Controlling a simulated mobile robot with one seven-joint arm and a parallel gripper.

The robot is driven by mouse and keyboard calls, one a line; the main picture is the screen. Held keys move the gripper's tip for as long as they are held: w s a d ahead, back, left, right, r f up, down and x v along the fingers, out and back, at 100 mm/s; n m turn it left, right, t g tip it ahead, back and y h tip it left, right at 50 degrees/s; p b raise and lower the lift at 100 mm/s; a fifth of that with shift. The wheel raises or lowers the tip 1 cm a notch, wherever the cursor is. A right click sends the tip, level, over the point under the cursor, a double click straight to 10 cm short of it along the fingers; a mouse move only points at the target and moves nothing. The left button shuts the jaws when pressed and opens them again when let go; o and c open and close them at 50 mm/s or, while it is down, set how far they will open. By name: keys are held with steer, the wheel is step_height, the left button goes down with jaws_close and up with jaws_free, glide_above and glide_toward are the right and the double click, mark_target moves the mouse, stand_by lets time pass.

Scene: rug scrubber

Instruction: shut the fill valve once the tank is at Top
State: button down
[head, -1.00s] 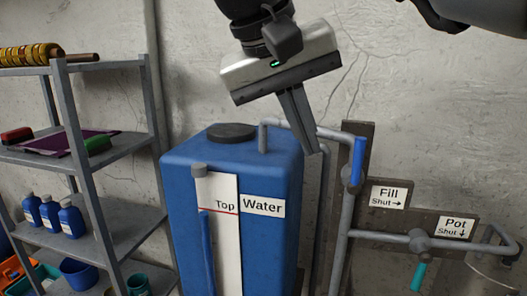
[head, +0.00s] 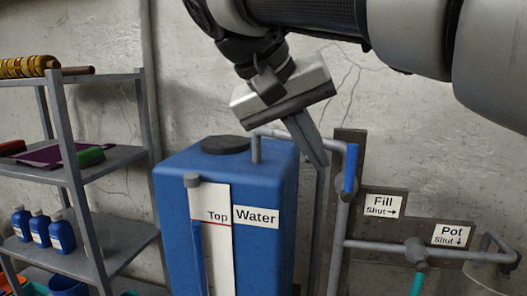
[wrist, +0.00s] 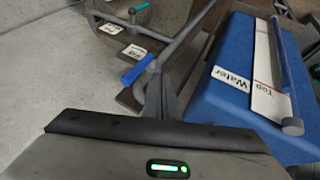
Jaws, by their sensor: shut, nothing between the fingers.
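The blue fill valve handle (head: 350,168) points straight up on its grey pipe; the Fill sign (head: 383,205) has its Shut arrow pointing right. It also shows in the wrist view (wrist: 138,68), just beyond my fingertips. My gripper (head: 320,160) is shut and empty, pointing down just left of the handle in the head view, with a small gap. The blue water tank (head: 270,185) carries a white gauge board (head: 211,260) with a red Top line (head: 217,223). The blue column (head: 198,255) in the gauge ends about level with that line.
The Pot valve's teal handle (head: 417,284) points down, below the Pot sign (head: 452,234). A pipe (head: 280,132) runs from the tank top behind my fingers. A grey shelf (head: 95,165) with bottles and brushes stands at the left.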

steer(key=shift+s+d, duration=0.2)
steer(key=shift+d, duration=1.05)
